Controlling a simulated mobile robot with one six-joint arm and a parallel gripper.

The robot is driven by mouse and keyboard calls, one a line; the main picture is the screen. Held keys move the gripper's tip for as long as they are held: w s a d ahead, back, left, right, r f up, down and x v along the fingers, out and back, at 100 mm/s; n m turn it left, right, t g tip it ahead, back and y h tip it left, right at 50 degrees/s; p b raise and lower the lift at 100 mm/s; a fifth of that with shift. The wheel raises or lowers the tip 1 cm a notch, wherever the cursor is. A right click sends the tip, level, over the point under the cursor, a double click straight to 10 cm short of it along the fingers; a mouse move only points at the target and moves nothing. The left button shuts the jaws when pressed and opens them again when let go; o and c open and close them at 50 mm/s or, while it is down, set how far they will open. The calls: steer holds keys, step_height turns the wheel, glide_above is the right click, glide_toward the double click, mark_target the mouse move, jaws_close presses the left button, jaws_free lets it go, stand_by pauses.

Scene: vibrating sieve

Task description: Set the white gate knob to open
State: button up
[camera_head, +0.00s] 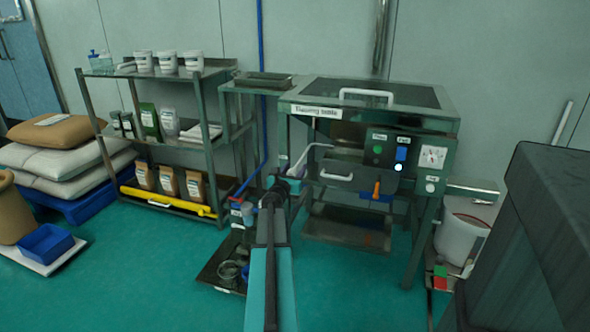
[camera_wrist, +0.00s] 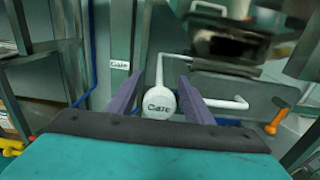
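In the head view a bent white rod (camera_head: 308,156) shows at the left front of the sieve machine. My gripper (camera_wrist: 161,80) has its two purple fingers spread, one on each side of the knob and rod. Gaps show between fingers and knob; contact is not visible. In the head view my arm hides the knob's lower end.
A small "Gate" label (camera_wrist: 120,64) is left of the rod. A white drawer handle (camera_head: 337,177) and an orange handle (camera_head: 377,189) are right of the rod. A shelf rack (camera_head: 165,142) stands left, and a dark tray (camera_head: 216,272) lies on the floor beside my arm.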

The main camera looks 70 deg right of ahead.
steer(key=shift+a, duration=0.2)
steer(key=a, duration=1.3)
steer(key=shift+s+a+p, duration=0.2)
steer(key=shift+s+p, duration=0.2)
stand_by(0.6)
